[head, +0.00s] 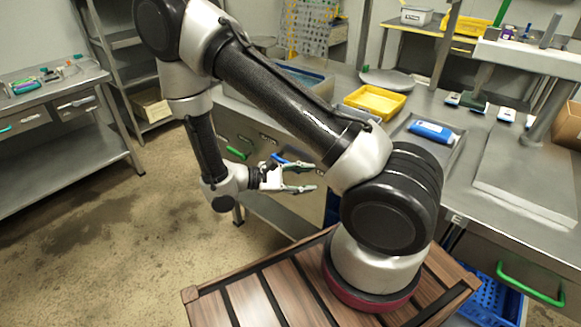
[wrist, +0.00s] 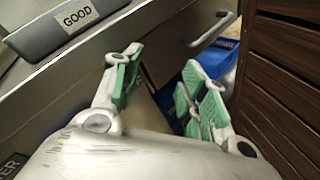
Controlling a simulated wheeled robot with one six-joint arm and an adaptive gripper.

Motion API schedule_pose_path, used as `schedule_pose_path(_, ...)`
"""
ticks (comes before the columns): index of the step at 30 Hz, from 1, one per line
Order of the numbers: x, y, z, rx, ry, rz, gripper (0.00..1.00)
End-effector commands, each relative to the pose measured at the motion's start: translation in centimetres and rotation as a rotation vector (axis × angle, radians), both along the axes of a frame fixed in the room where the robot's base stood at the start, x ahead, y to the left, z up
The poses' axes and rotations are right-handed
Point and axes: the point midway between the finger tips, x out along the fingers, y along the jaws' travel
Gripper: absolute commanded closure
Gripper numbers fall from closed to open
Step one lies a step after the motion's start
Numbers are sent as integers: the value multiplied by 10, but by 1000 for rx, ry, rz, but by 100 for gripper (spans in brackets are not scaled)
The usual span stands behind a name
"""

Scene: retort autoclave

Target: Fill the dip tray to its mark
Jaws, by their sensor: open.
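My gripper (head: 305,179) is open and empty, held out in front of the steel counter's drawers below the worktop. In the wrist view my gripper (wrist: 163,88) shows two green-padded fingers spread apart, with nothing between them. A yellow tray (head: 375,102) sits on the counter, well above and beyond the gripper. A blue and white bottle (head: 432,132) lies on its side in a shallow grey tray (head: 410,152) to its right. I cannot tell which tray is the dip tray, and no fill mark or liquid level can be made out.
A plate labelled GOOD (wrist: 70,25) and a drawer handle (wrist: 210,30) are close by in the wrist view. A blue crate (head: 490,300) stands under the counter at right. A round metal plate (head: 387,80) lies behind the yellow tray. Floor (head: 90,240) at left is clear.

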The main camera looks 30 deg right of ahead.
Motion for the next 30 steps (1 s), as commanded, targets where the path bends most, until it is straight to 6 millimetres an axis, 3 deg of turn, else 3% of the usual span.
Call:
schedule_pose_path(3,14,1,-33,-111,-62,128,57)
schedule_pose_path(9,54,12,-74,-199,-332,352,57)
schedule_pose_path(15,101,40,-71,-159,-707,473,57)
schedule_pose_path(20,109,45,-66,-146,-902,480,57)
schedule_pose_path(25,113,33,-65,-144,-957,464,57)
schedule_pose_path(30,123,6,-65,-145,-954,462,57)
